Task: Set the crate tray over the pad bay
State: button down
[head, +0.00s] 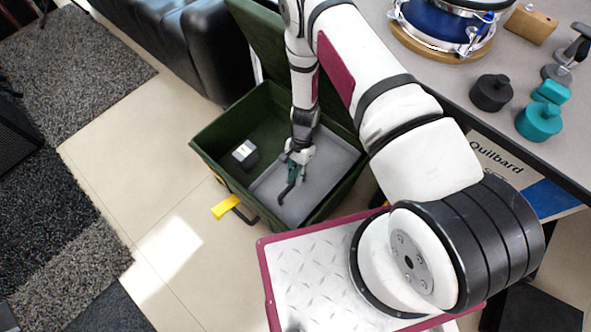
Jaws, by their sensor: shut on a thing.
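The crate tray (330,180) is a flat grey tray in the right part of an open dark green crate (213,153). My gripper (292,178) reaches down into the crate over the tray's left-middle part. It is shut on the tray, near a dark, hooked shape, with teal showing at the fingers. The exact contact is too small to make out. I cannot tell whether the tray rests or hangs slightly above the crate floor. The pad bay cannot be made out separately; what lies under the tray is hidden.
A dark box (244,153) with a pale top lies in the crate's left part. The crate's lid (258,45) stands open behind. A yellow latch (225,207) sticks out in front. A grey table (455,85) with a drum (445,25) and weights is at right.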

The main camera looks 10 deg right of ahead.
jog(key=shift+s, duration=0.35)
jog(key=c, duration=1.9)
grip_release()
jog(key=o, duration=0.3)
jog(key=shift+d, duration=0.1)
jog(key=shift+o, duration=0.2)
jog(key=shift+d, duration=0.1)
jog(key=shift+w, duration=0.1)
